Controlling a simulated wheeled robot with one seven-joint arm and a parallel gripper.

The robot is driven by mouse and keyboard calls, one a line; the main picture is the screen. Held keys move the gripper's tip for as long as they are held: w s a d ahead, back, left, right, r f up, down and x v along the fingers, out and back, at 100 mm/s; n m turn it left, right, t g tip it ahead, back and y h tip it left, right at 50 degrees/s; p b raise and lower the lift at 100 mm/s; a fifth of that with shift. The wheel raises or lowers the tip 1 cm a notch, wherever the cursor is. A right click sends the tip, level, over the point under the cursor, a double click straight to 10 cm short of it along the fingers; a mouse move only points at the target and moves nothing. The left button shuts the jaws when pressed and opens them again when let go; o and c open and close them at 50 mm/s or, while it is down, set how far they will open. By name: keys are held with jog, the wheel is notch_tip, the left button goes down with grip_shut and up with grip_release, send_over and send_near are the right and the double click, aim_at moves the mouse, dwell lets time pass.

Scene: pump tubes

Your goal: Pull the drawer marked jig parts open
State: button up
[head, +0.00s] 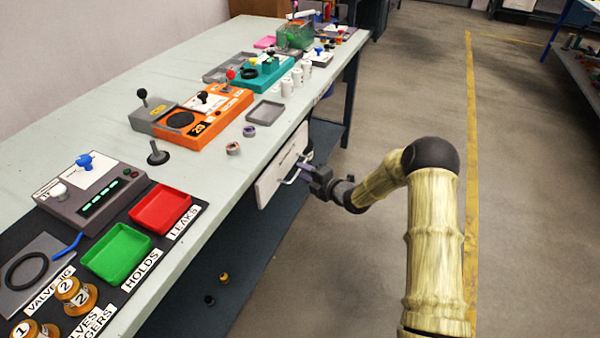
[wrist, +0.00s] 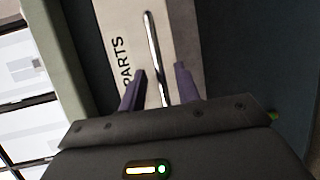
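The drawer's white front (head: 270,184) is below the near edge of the workbench in the head view. In the wrist view the drawer front (wrist: 119,25) shows the word PARTS; the rest of its label is hidden. A thin metal bar handle (wrist: 153,45) stands on it. It also shows in the head view (head: 293,179). My gripper (head: 303,172) is at the handle. In the wrist view my gripper (wrist: 160,88) has its purple fingers apart, one on each side of the bar, with a gap visible around it. I cannot tell whether the drawer is out at all.
The workbench (head: 215,160) carries a red tray (head: 160,208), a green tray (head: 116,253), an orange fixture (head: 205,115) and a grey tray (head: 265,112). A lower shelf (head: 225,265) runs underneath. The floor (head: 370,110) right of the bench is clear.

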jog(key=shift+x, duration=1.4)
grip_shut()
jog(key=shift+s+f, duration=0.1)
